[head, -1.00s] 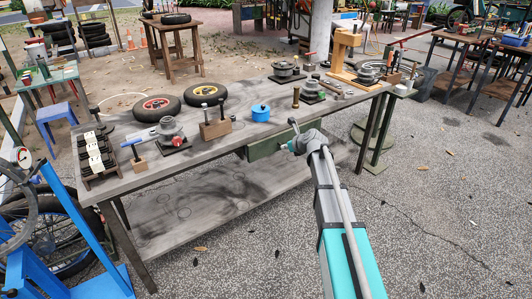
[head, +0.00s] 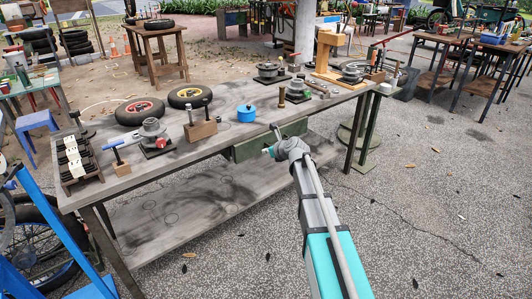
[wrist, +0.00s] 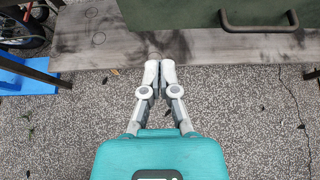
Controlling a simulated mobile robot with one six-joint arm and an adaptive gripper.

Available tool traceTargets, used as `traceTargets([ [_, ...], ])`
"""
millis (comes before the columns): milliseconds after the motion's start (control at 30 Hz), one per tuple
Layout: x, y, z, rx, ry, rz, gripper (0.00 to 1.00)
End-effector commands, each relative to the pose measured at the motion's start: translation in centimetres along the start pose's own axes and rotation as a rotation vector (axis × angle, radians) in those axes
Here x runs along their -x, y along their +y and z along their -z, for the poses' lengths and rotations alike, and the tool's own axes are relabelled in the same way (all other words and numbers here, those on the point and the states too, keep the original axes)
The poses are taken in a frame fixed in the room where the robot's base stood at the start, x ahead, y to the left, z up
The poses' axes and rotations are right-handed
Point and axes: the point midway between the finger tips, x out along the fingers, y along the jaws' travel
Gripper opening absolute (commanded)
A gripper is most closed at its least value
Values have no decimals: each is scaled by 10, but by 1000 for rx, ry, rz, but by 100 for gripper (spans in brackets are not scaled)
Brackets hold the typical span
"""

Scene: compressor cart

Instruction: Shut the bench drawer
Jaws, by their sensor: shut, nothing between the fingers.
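The green bench drawer (head: 243,151) hangs under the front edge of the bench top, partly hidden by my arm in the head view. I cannot tell how far out it is. In the wrist view its green front (wrist: 208,12) fills the top right, with a dark bar handle (wrist: 258,28) across it. My gripper (wrist: 160,65) is shut and empty, its fingertips together. In that view they lie below and left of the handle, apart from it.
The bench (head: 190,166) carries wheels (head: 139,111), a blue pot (head: 247,114) and a wooden block with tools (head: 200,130). Its lower shelf (head: 165,220) is below the drawer. A blue frame (head: 45,225) stands at left. Gravel floor right of my arm is clear.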

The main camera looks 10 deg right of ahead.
Motion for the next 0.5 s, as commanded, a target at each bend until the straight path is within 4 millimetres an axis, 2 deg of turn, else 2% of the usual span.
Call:
traceTargets([
  [33, -10, -1, 2, 1, 0, -1, 0],
  [500, -81, -1, 2, 2, 0, -1, 0],
])
